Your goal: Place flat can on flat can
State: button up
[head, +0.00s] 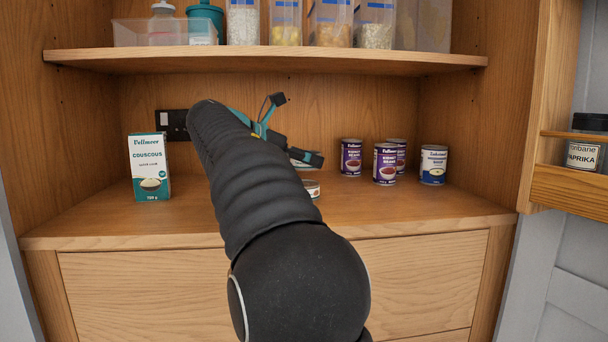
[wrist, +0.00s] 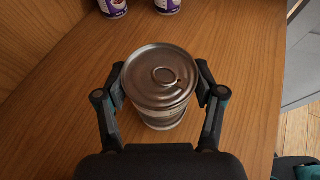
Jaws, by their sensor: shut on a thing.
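My gripper (head: 296,152) is shut on a flat can (head: 304,163), its fingers on either side of it. In the wrist view the held flat can (wrist: 160,78) shows its metal lid and ring pull, between the fingertips of my gripper (wrist: 161,88). A second flat can (head: 313,188) stands on the wooden counter, below the held can in the head view and partly hidden by my arm. In the wrist view the lower can (wrist: 165,124) shows just under the held one, mostly covered. I cannot tell the exact gap between them.
Purple kidney bean cans (head: 385,164) and a blue-white can (head: 433,165) stand to the right. A couscous box (head: 149,167) stands at the left. A shelf (head: 265,59) with containers is above. A door rack with a paprika jar (head: 581,156) is at the far right.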

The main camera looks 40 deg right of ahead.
aim_at(297, 169)
jog(key=shift+f+b, duration=0.3)
jog(key=shift+f, duration=1.2)
jog(key=shift+f, duration=0.15)
jog(key=o, duration=1.2)
jog(key=shift+a+r, duration=0.1)
jog(key=shift+r, duration=0.15)
jog(key=p+v, duration=0.1)
jog(key=v, duration=0.6)
jog(key=shift+a, duration=0.1)
